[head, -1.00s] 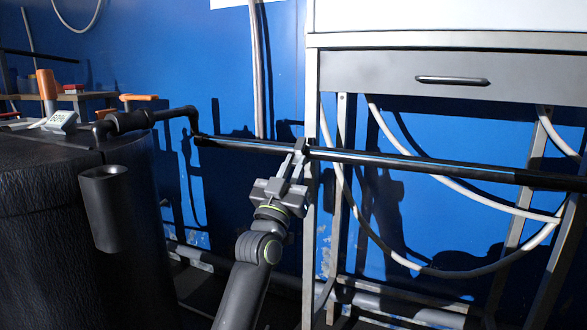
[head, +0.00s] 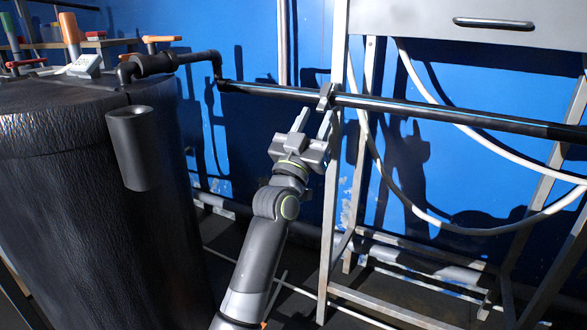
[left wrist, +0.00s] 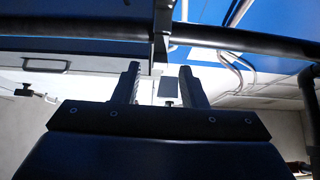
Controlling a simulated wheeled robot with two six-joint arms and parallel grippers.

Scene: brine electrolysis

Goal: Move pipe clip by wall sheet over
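The small dark pipe clip (head: 326,96) sits around the black horizontal pipe (head: 430,112), just left of the metal stand's front leg. In the left wrist view the clip (left wrist: 161,42) shows on the pipe, above and beyond the fingers. My left gripper (head: 313,121) is open and empty. Its two fingers point up just below the clip, apart from it. In the left wrist view the fingers (left wrist: 159,84) stand wide apart with nothing between them. No wall sheet can be made out now. My right gripper is not in view.
A large black tank (head: 70,210) with a dark cup-like holder (head: 132,148) stands at the left. The metal stand (head: 332,205) with a drawer stands at the right, with pale hoses (head: 440,225) hanging beneath. The blue wall (head: 250,60) is behind the pipe.

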